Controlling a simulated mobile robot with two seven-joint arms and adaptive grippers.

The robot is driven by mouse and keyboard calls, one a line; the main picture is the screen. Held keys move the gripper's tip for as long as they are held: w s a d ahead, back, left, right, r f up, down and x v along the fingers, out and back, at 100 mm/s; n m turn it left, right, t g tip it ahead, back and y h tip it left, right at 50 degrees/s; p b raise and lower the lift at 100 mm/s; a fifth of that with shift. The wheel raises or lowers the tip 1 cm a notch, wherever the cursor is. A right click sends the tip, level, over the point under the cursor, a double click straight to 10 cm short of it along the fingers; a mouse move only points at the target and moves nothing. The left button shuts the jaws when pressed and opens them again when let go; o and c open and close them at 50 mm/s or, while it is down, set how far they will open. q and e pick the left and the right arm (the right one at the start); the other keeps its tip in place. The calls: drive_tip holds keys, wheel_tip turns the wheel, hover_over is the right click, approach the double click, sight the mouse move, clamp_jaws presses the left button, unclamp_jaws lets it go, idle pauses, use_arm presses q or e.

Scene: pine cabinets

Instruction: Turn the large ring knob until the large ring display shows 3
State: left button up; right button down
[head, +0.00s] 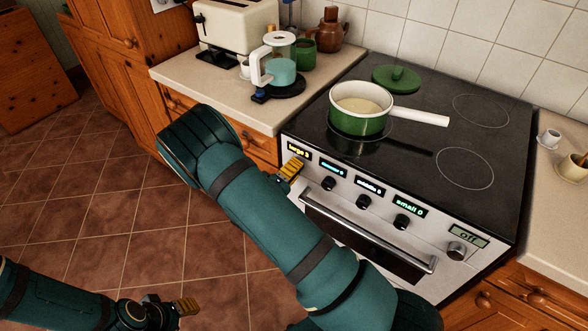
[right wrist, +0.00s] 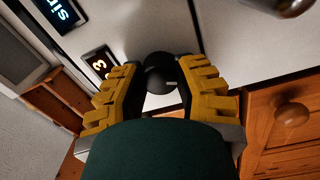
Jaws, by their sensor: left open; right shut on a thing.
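The large ring knob (right wrist: 160,74) is a dark round knob with a pale pointer mark, on the white stove front. My right gripper (right wrist: 158,88) is shut on it, with a yellow-padded finger on each side. The large ring display (right wrist: 100,65) beside it reads 3 in yellow digits; it also shows at the left end of the panel in the head view (head: 298,152). In the head view my right gripper (head: 289,171) is at that end of the panel and hides the knob. My left gripper (head: 180,307) is open and empty, low over the tiled floor.
Other knobs (head: 363,202) with lit displays run along the panel above the oven handle (head: 365,232). A green pot (head: 360,108) stands on the black cooktop beside a green lid (head: 396,79). A coffee maker (head: 278,70) and toaster (head: 237,27) stand on the left counter.

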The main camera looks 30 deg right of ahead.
drive_tip(key=shift+m, duration=0.5)
idle(0.3)
drive_tip(key=c, duration=0.6)
unclamp_jaws()
drive_tip(key=shift+w, duration=0.1)
drive_tip(key=v, duration=1.2)
drive_tip(key=shift+f, duration=0.1)
